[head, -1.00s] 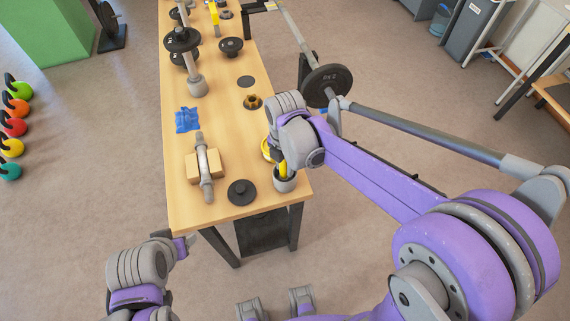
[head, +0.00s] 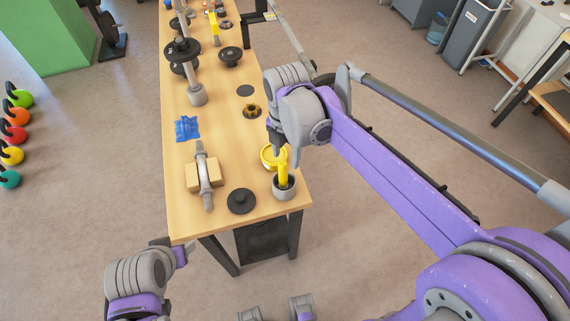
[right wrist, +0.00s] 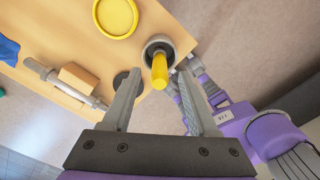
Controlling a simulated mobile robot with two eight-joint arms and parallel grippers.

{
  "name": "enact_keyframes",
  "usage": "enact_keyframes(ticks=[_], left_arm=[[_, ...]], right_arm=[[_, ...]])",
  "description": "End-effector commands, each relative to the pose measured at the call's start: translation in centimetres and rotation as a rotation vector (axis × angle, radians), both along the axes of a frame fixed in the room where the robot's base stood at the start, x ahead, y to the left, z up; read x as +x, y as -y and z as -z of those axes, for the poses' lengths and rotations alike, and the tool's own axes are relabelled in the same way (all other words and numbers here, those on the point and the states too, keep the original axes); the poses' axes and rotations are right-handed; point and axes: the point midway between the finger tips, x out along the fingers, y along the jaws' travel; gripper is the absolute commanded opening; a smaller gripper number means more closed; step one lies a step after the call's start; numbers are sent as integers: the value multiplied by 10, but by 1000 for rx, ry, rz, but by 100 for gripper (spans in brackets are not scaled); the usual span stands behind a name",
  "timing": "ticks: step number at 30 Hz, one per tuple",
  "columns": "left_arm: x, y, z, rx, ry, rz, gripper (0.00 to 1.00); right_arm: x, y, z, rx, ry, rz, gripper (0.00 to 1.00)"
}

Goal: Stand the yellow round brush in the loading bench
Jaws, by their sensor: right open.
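The yellow round brush (head: 283,162) stands upright, lower end inside a grey cup-shaped holder (head: 284,193) at the wooden bench's (head: 226,180) near right corner. The right wrist view shows the brush's yellow handle (right wrist: 159,72) rising from the holder (right wrist: 151,46). My right gripper (head: 275,139) is open and empty above the brush; in the right wrist view its fingers lie apart on either side of the handle's line, with no visible contact. The brush's lower end is hidden in the holder. My left gripper (head: 188,247) is low, before the bench's near left corner; its jaws are unclear.
A yellow round dish (right wrist: 116,14) lies beside the holder. A black disc with a knob (head: 241,201), a grey-handled wooden block (head: 205,174), a blue cloth (head: 187,128) and a brown ring-like part (head: 252,111) are on the bench. Weights stand farther back.

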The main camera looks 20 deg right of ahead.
Motion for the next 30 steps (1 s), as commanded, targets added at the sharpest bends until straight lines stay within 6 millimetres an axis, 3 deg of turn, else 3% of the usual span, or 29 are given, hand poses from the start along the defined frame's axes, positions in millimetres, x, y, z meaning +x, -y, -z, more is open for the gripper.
enact_keyframes(ticks=[7, 11, 17, 24, 30], left_arm=[[1, 0, -2, 0, 1, 0, 60], [1, 0, -2, 0, 1, 0, 60], [1, 0, -2, 0, 1, 0, 60], [1, 0, -2, 0, 1, 0, 60], [1, 0, -2, 0, 1, 0, 60]], right_arm=[[-4, 2, -19, 2, 10, 44, 60], [-18, 10, -17, 12, 50, 242, 60], [-55, 27, -5, 77, 147, 764, 60], [-109, 48, 25, 267, 249, 1543, 60], [-139, 57, 50, 444, 265, 2012, 60]])
